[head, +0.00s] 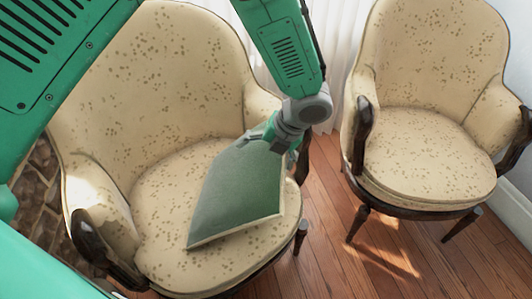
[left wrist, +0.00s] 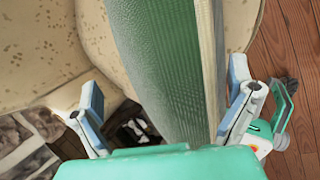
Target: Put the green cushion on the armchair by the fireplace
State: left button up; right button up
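The green cushion (head: 238,192), with a cream edge, is tilted over the seat of the left armchair (head: 160,195), which is cream with brown speckles and stands beside stonework. I cannot tell whether its lower edge touches the seat. My left gripper (head: 270,138) is at the cushion's upper right corner. In the left wrist view the cushion (left wrist: 160,60) stands between the two blue finger pads of the gripper (left wrist: 165,95). The left pad is clearly apart from it, and the right pad is close to its cream edge. My right gripper is not in view.
A second matching armchair (head: 420,150) stands empty at the right. Dark stonework (head: 42,195) shows at the left edge. Wooden floor (head: 330,255) is clear between and in front of the chairs. A white curtain (head: 345,45) hangs behind.

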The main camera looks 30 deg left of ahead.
pick_arm(q)
jog(key=shift+d+r, duration=0.2)
jog(key=shift+r, duration=0.2)
jog(key=p+v, duration=0.3)
jog(key=v, duration=0.7)
jog(key=shift+a+r+p, duration=0.15)
jog(key=shift+r+p, duration=0.05)
jog(key=shift+p, duration=0.15)
jog(key=shift+d+r, duration=0.35)
jog(key=shift+a, duration=0.1)
